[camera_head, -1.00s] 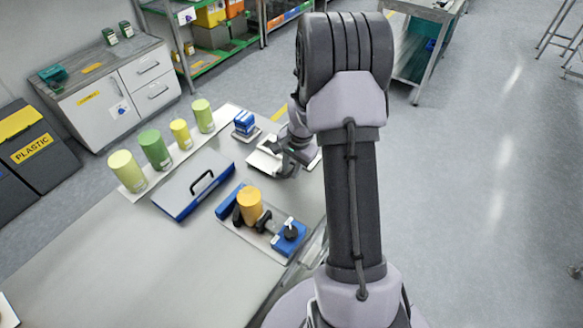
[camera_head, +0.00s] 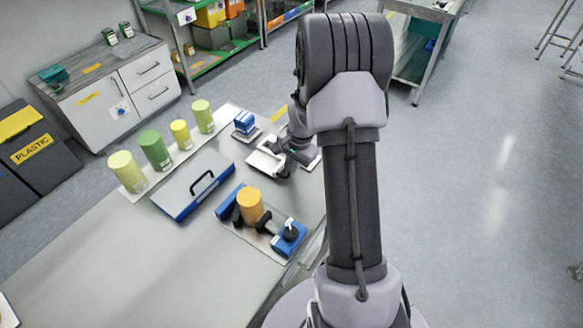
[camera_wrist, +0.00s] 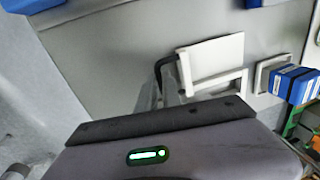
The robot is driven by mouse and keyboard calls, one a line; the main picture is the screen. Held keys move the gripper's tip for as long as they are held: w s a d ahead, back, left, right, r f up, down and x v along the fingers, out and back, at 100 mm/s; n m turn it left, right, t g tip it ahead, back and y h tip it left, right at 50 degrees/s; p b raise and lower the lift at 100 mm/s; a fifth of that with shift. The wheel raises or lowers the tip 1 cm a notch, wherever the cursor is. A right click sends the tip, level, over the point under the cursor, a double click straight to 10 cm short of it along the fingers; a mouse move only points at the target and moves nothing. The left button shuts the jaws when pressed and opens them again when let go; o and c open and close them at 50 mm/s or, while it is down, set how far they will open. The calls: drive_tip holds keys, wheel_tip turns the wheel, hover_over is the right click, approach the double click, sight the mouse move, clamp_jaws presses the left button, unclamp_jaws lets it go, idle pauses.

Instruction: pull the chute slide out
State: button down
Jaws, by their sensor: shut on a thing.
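The chute slide is a pale flat piece (camera_head: 262,160) at the far right part of the table, partly hidden by my gripper (camera_head: 279,163). In the wrist view the pale plate (camera_wrist: 213,58) has a dark bent handle (camera_wrist: 162,68) at its left edge. A pale frame with a grey opening (camera_wrist: 222,88) lies just below the plate. My gripper's fingers (camera_wrist: 163,93) are shut at the handle. The exact contact is small and partly hidden by my wrist.
A blue block on a pale base (camera_head: 244,124) stands behind the slide. A blue-edged lid with a black handle (camera_head: 193,186) and a blue fixture with an orange cylinder (camera_head: 250,205) lie nearer. Several green and yellow cylinders (camera_head: 155,150) line the left edge. The near-left tabletop is clear.

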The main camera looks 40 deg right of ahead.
idle(0.6)
drive_tip(key=s, duration=0.2)
drive_tip(key=s+d+b, duration=0.1)
drive_tip(key=s, duration=0.1)
drive_tip(key=s+d, duration=0.1)
drive_tip(key=s, duration=0.1)
drive_tip(key=c, duration=1.5)
unclamp_jaws()
drive_tip(key=shift+s+d, duration=0.15)
drive_tip(key=shift+s, duration=0.1)
drive_tip(key=shift+w, duration=0.1)
drive_tip(key=shift+r, duration=0.1)
drive_tip(key=shift+r, duration=0.4)
drive_tip(key=s+r+p, duration=0.1)
drive_tip(key=r, duration=0.4)
drive_tip(key=s+r+p, duration=0.1)
drive_tip(key=r+p, duration=0.1)
drive_tip(key=r, duration=0.3)
drive_tip(key=r+p, duration=0.2)
drive_tip(key=r, duration=0.4)
drive_tip(key=shift+s+d+r, duration=0.1)
drive_tip(key=shift+s+d, duration=0.3)
